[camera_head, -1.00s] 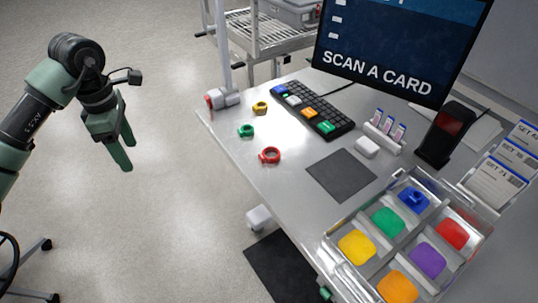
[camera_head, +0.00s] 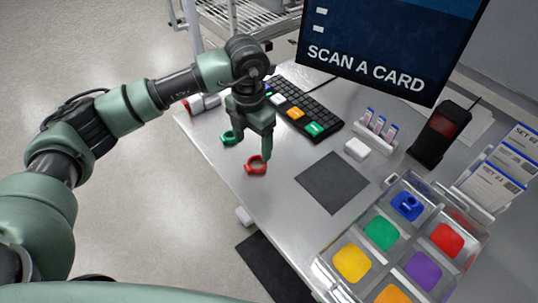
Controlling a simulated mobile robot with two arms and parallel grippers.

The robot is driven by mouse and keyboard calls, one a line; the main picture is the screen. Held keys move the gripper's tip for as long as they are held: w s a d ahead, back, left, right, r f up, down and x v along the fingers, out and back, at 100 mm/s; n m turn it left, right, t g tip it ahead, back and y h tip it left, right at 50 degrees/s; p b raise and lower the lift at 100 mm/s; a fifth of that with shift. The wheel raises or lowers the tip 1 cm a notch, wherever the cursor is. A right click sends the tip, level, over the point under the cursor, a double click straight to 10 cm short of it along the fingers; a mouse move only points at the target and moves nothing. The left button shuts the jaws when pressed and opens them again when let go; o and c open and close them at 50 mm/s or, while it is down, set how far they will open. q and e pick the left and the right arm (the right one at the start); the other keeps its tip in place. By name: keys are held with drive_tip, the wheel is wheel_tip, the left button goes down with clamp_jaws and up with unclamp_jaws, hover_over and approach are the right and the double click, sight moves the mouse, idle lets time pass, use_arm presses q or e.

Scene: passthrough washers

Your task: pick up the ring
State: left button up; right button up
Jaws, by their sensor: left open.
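A red ring (camera_head: 256,166) lies on the grey table (camera_head: 290,215) near its left edge. A green ring (camera_head: 231,138) lies farther back. The yellow ring is hidden behind my left arm. A blue ring (camera_head: 407,204) sits in the blue compartment of the tray. My left gripper (camera_head: 254,145) is open and points down, with its fingertips close above the red ring and in front of the green ring. I cannot tell whether it touches either one. It holds nothing that I can see. My right gripper is not in view.
A clear tray (camera_head: 322,268) with several coloured compartments stands at the front right. A keyboard (camera_head: 320,113), a monitor (camera_head: 370,60), a card reader (camera_head: 440,135) and a white box (camera_head: 357,149) stand behind. The dark mat (camera_head: 333,182) is bare.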

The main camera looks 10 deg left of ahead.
sight(255, 161)
use_arm(q)
drive_tip(key=f+p, duration=0.1)
drive_tip(key=f, duration=0.1)
drive_tip(key=f+p, duration=0.1)
drive_tip(key=f, duration=0.1)
drive_tip(key=f+p, duration=0.1)
drive_tip(key=f, duration=0.1)
drive_tip(key=shift+d+f, duration=0.2)
drive_tip(key=shift+d, duration=0.05)
drive_tip(key=shift+f, duration=0.55)
drive_tip(key=c, duration=1.4)
